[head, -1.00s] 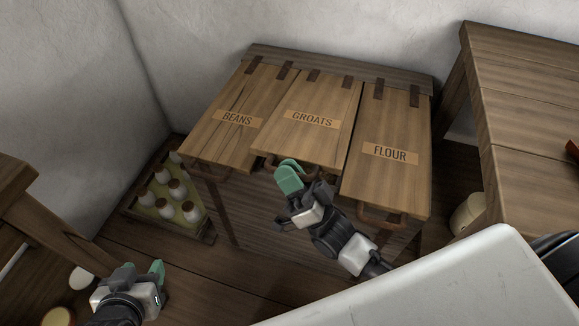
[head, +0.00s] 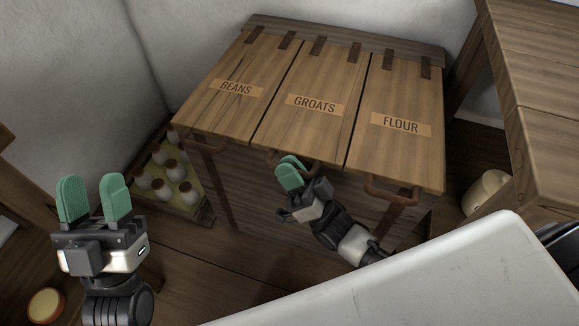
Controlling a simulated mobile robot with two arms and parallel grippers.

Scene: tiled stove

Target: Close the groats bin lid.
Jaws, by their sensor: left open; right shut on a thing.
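The groats bin lid (head: 303,105) is the middle of three wooden lids in the head view. It lies flat, level with the lids on either side. Its handle (head: 314,171) is at the front edge, partly hidden by my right gripper. My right gripper (head: 289,172) is at that edge, its green fingers shut on the handle. My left gripper (head: 94,198) is open and empty, fingers up, at the lower left, well away from the chest.
The beans lid (head: 222,95) and flour lid (head: 399,145) are down on either side. A crate of jars (head: 203,215) stands on the floor to the left. A wooden table (head: 535,80) is at the right, with a pale jar (head: 483,187) beside it.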

